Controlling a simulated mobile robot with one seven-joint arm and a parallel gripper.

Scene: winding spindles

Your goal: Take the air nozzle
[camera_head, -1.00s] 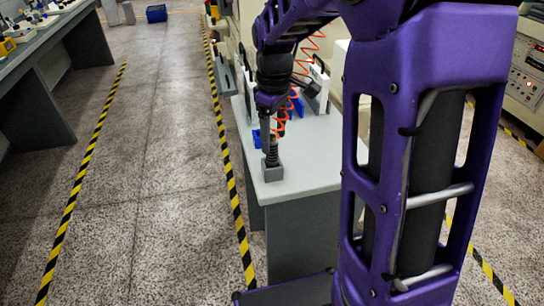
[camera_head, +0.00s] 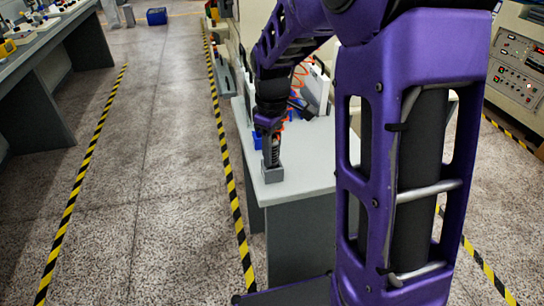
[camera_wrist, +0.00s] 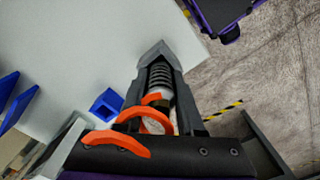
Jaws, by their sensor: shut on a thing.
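The air nozzle (camera_wrist: 160,76) shows in the wrist view with a ribbed grey tip, an orange ring and an orange lever on a dark body. My gripper (camera_head: 269,126) is directly above the holder. In the wrist view my gripper (camera_wrist: 165,150) is shut on the nozzle's dark upper body, one finger on each side. The fingers' contact is partly hidden.
The table (camera_head: 305,165) has free room right of the holder. Blue parts (camera_wrist: 107,103) lie behind it, and an orange coiled hose (camera_head: 300,75) hangs nearby. A yellow-black floor line (camera_head: 230,180) runs left of the table.

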